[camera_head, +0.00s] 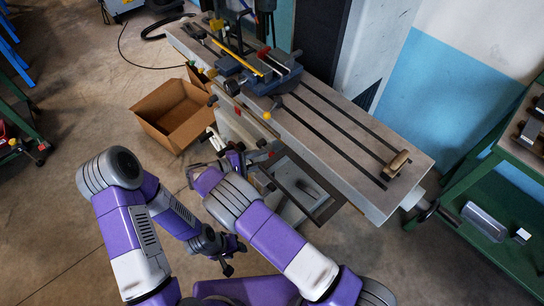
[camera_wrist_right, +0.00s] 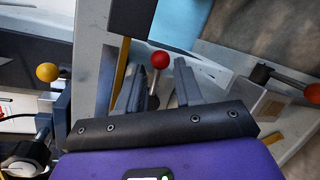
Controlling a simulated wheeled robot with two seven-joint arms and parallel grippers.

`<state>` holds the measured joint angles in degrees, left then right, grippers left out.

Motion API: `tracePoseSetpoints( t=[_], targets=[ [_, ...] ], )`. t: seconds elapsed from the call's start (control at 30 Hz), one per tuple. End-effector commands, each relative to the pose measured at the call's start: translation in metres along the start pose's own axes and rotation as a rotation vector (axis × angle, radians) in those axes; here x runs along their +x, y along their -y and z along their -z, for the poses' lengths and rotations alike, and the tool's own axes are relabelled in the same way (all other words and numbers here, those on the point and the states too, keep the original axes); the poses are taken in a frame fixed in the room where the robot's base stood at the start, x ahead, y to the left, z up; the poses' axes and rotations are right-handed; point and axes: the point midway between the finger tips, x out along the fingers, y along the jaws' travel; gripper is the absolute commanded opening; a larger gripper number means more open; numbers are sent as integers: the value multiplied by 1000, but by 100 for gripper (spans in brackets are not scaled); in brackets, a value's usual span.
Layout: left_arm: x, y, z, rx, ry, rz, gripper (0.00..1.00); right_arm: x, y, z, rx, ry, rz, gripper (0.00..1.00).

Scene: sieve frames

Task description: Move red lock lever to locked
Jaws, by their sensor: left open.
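A lever with a red ball knob (camera_wrist_right: 159,60) shows in the right wrist view, its thin stem standing between the fingers of my right gripper (camera_wrist_right: 160,80). Those fingers are apart, with a gap on each side of the stem, and I see no contact. A second red-knobbed lever (camera_wrist_right: 313,92) is at the right edge of that view; I cannot tell from the pictures which is the lock lever. In the head view, my right gripper (camera_head: 204,160) is beside the front of the machine, partly hidden by its arm. My left gripper (camera_head: 228,256) is lower, open and empty, away from the machine.
The machine table (camera_head: 330,130) carries a blue vise (camera_head: 262,72) and a small block (camera_head: 397,163). A yellow knob (camera_wrist_right: 47,72) is at left in the wrist view. An open cardboard box (camera_head: 160,130) lies left of the machine. A green bench (camera_head: 480,215) stands at right.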

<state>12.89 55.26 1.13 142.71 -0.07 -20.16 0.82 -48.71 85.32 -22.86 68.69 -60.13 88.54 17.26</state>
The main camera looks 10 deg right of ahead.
Motion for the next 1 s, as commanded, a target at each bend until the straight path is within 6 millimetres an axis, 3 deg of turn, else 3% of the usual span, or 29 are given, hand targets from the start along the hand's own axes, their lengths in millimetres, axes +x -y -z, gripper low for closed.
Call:
tracePoseSetpoints(
  t=[0.1, 0.3, 0.67, 0.9, 1.0],
  targets=[
    [1, 0, 0, 0, 0, 0, 47, 21, 0, 0, -1, 3, 1, 35],
    [3, 1, 0, 0, 0, 0, 47, 44, 0, 0, -1, 0, 1, 35],
    [3, 1, 0, 0, 0, 0, 47, 50, 0, 0, 0, 0, 1, 35],
    [3, 1, 0, 0, 0, 0, 47, 50, 0, 0, -1, 0, 1, 0],
    [3, 1, 0, 0, 0, 0, 47, 50, 0, 0, -1, -1, 1, 0]
  ],
)
